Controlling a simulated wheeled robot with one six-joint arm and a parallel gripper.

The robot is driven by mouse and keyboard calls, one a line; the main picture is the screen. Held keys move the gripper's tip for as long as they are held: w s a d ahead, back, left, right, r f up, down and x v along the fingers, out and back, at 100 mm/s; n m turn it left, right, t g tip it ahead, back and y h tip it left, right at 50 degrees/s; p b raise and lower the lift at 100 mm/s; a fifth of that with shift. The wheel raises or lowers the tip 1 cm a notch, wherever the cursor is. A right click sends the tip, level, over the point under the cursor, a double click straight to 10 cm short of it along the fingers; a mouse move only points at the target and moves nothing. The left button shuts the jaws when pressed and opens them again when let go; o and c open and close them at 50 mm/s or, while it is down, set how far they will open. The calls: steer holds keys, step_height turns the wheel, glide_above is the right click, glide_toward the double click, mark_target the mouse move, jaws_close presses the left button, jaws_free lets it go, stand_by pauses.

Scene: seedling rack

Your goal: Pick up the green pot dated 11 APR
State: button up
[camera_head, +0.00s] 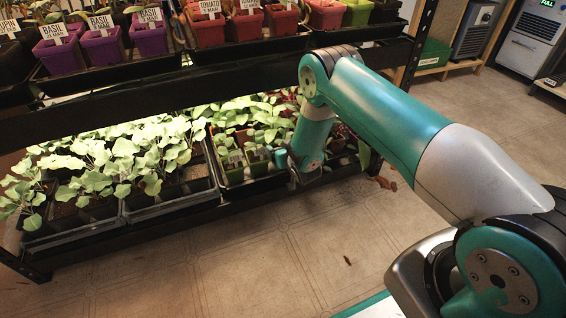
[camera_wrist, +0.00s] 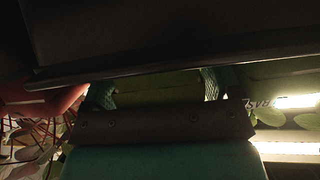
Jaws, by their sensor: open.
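Small green pots (camera_head: 231,175) with seedlings and white tags stand in a black tray on the lower rack shelf in the head view. My gripper (camera_head: 284,160) is low at the front of this tray, beside the green pots. In the wrist view its two teal textured fingers (camera_wrist: 158,90) are apart, with a dim green pot surface (camera_wrist: 160,88) between them. Whether they touch it is too dark to tell.
A red pot (camera_wrist: 50,102) is close to the left finger in the wrist view. The upper shelf edge (camera_head: 150,82) runs above the lower trays. A tray of leafy seedlings (camera_head: 175,200) stands to the left. The tiled floor (camera_head: 300,255) in front is mostly clear.

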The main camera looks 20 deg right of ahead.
steer(key=c, duration=0.8)
steer(key=shift+w, duration=0.1)
steer(key=shift+r, duration=0.15)
